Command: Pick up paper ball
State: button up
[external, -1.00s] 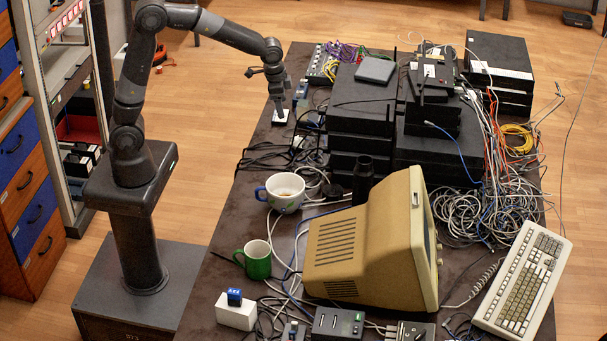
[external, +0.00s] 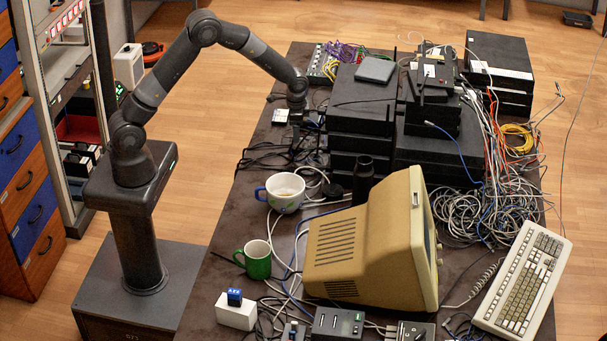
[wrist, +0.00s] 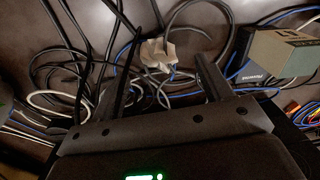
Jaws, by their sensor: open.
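The paper ball (wrist: 162,54), a crumpled cream-white lump, lies among cables on the dark table in the wrist view. My gripper (wrist: 163,72) is open. In the wrist view its two fingers reach up on either side below the paper ball, with the ball centred ahead of the gap. The fingers do not grip it. In the external view my gripper (external: 303,118) points down near the table's far left part, beside the stacked black boxes. I cannot make out the paper ball in that view.
A small grey and cream box (wrist: 275,58) stands right of the ball. Black, white and blue cables (wrist: 85,60) surround it. Stacked black equipment (external: 362,115) is close on the right. A white cup (external: 285,193) and a green mug (external: 257,260) stand nearer the camera.

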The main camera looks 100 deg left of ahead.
jog(key=shift+w+a+f, duration=0.1)
jog(key=shift+w+f, duration=0.05)
jog(key=shift+f, duration=1.2)
jog(key=shift+w+a+f, duration=0.1)
jog(key=shift+f, duration=1.2)
jog(key=shift+c, duration=0.5)
jog(key=c, duration=1)
jog(key=shift+o, duration=0.2)
jog(key=shift+r, duration=0.15)
